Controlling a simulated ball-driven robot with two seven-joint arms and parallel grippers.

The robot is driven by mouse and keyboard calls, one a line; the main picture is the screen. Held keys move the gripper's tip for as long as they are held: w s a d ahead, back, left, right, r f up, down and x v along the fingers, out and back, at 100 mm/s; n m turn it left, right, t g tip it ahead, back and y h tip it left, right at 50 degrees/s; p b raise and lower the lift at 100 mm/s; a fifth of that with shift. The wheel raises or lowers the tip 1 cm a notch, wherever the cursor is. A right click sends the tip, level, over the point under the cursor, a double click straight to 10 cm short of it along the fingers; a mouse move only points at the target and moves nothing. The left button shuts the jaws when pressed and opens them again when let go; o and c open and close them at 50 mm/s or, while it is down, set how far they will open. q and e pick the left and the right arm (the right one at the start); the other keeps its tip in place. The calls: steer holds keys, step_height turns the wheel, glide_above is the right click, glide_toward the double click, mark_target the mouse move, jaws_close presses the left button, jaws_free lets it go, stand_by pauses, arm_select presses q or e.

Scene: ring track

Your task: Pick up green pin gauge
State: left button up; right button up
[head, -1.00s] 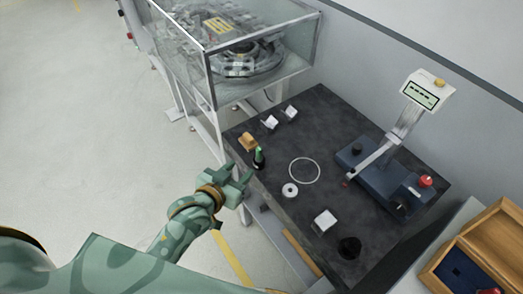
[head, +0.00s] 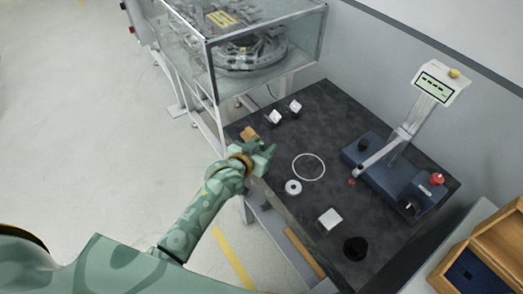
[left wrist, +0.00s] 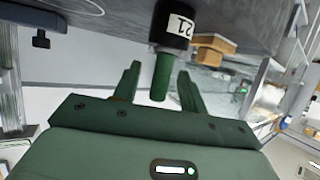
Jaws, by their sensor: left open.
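The green pin gauge (left wrist: 163,62) shows in the left wrist view, which looks upside down. It has a black body with a white label reading 21 and a green end. My left gripper (head: 270,150) is at the near left edge of the dark table (head: 335,115). In the left wrist view its two fingers (left wrist: 158,84) are open, one on each side of the green end, with gaps visible. In the head view the gripper largely hides the gauge. My right gripper is not in view.
A wooden block (head: 249,133) stands close behind the left gripper. A white ring (head: 293,187), a thin large ring (head: 308,156), white blocks (head: 329,219) and a blue measuring stand (head: 385,175) are on the table. A glass-walled case (head: 268,50) stands behind.

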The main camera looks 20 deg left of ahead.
arm_select(q)
jaws_close()
steer(key=shift+r, duration=0.1)
